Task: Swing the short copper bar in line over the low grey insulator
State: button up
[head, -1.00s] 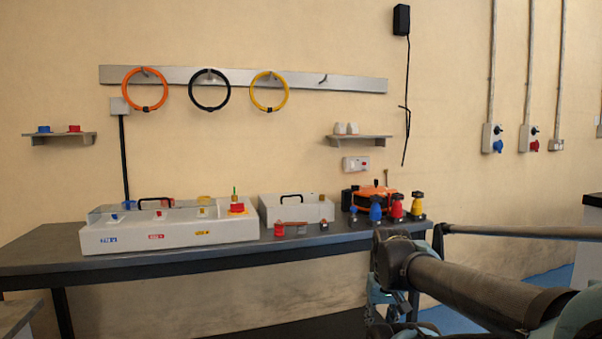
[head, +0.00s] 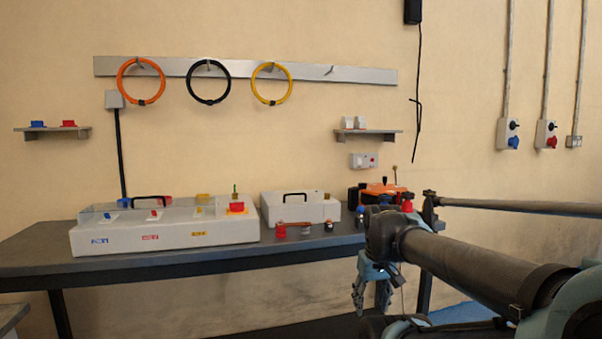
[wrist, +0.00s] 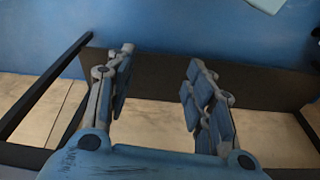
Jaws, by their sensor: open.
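The short copper bar (head: 295,223) lies on the bench in the head view, in front of the grey box with a black handle. Its left end is at a red insulator (head: 280,231). A small grey insulator (head: 306,229) shows near its right end; I cannot tell whether the bar lies over it. A dark piece with a light top (head: 328,225) stands just right of it. My gripper (head: 359,300) hangs below bench height, right of and nearer than the bar. In the wrist view my gripper (wrist: 160,95) is open and empty, its fingers wide apart.
The bench (head: 35,255) carries a long white box (head: 130,236) at left and the grey box (head: 300,208) behind the bar. An orange-and-black item (head: 382,192) stands at right, partly behind my arm. The wrist view shows blue floor (wrist: 200,35) and dark frame bars.

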jog(key=w+a+r+n, duration=0.2)
jog(key=w+r+n, duration=0.1)
jog(key=w+r, duration=0.25)
jog(key=w+a+r+n, duration=0.2)
jog(key=w+r, duration=0.2)
jog(key=r, duration=0.3)
notch_tip(320, 180, up, 18)
jog(key=n+g+y, duration=0.2)
jog(key=n, duration=1.1)
send_over(293, 224)
jog(key=d, duration=0.3)
jog(key=f, duration=0.5)
jog(key=a+f, duration=0.1)
jog(key=f, duration=0.5)
jog(key=a+f, duration=0.1)
jog(key=f, duration=0.5)
jog(key=shift+w+a, duration=0.25)
jog(key=shift+w, duration=0.05)
grip_shut()
jog(key=shift+w, duration=0.1)
jog(key=shift+w+n, duration=0.3)
jog(key=shift+n, duration=0.4)
